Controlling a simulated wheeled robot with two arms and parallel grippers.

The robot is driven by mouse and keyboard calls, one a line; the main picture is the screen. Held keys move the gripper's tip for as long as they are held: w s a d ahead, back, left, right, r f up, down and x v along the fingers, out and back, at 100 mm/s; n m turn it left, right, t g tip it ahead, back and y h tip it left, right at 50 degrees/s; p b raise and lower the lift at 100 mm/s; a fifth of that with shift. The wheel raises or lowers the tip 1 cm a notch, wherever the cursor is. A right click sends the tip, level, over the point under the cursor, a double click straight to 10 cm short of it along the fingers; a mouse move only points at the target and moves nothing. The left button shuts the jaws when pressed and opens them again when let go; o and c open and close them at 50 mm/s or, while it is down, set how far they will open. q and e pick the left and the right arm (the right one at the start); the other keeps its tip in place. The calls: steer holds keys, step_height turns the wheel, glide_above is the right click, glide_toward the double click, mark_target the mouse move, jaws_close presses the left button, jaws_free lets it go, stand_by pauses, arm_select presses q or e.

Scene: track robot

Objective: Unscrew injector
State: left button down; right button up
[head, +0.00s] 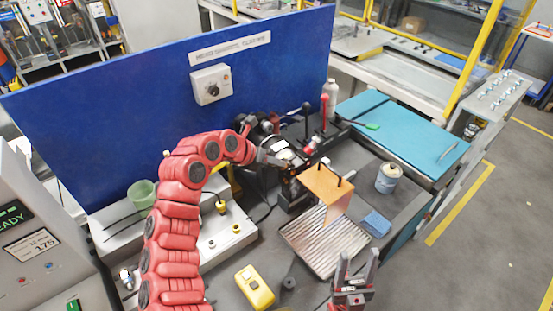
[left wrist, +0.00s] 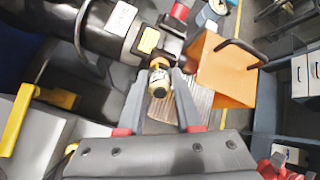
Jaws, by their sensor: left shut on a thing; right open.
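The injector (left wrist: 159,84), a small brass-yellow piece with a dark round end, sits at the end of a black cylindrical machine (left wrist: 105,28) in the left wrist view. My left gripper (left wrist: 160,77) is shut on it, one finger on each side. In the head view my red left arm reaches over to the black machine (head: 292,192), with the left gripper (head: 283,164) at its top; the injector is too small and covered to make out there. My right gripper (head: 357,259) is open and empty at the lower front, apart from everything.
An orange bent guard (head: 330,185) stands right of the machine, above a ribbed metal tray (head: 312,242). A can (head: 388,177), a blue sponge (head: 376,223) and a yellow device (head: 254,286) are on the bench. A blue panel (head: 130,105) closes off the back.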

arm_select(q)
steer(key=shift+r+n+p, duration=0.1)
steer(key=shift+n+p, duration=2.75)
steer(key=shift+n, duration=0.05)
steer(key=n, duration=0.6)
steer(key=shift+n, duration=0.4)
steer(key=n, duration=0.3)
steer(key=shift+n, duration=1.3)
